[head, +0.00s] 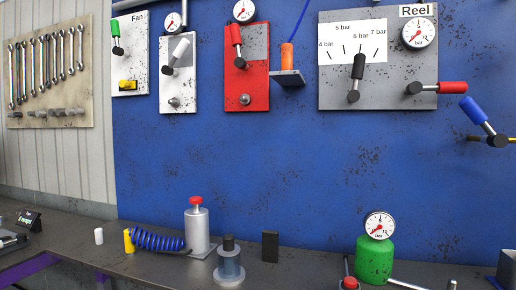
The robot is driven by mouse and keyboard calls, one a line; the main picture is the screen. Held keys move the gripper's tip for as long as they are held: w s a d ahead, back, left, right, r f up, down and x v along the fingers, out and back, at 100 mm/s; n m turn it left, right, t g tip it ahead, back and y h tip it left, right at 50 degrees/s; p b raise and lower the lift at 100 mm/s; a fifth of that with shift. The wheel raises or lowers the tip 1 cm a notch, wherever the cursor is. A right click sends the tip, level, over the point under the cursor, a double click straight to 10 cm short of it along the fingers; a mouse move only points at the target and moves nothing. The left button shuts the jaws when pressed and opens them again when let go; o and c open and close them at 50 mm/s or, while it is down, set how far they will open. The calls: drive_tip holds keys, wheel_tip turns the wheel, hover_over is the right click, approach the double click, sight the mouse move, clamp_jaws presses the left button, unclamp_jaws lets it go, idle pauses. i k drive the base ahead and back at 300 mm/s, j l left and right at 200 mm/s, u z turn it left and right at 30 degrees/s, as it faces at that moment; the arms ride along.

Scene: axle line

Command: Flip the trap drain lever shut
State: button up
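No label in the head view reads trap drain, so I cannot tell for sure which lever it is. A blue-handled lever (476,110) at the right edge sits on a brass pipe (474,138), its handle tilted up and left from a black pivot. A red-handled lever (438,88) on the grey Reel panel (335,92) points right. A black lever (357,77) stands nearly upright on that panel below a pressure scale. Green, white and red levers (236,46) stand on panels further left. My gripper is not in view.
The blue wall (240,150) is bare below the panels. Wrenches (52,65) hang left.

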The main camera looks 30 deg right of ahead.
sight(473, 112)
drive_tip(key=z, duration=1.7)
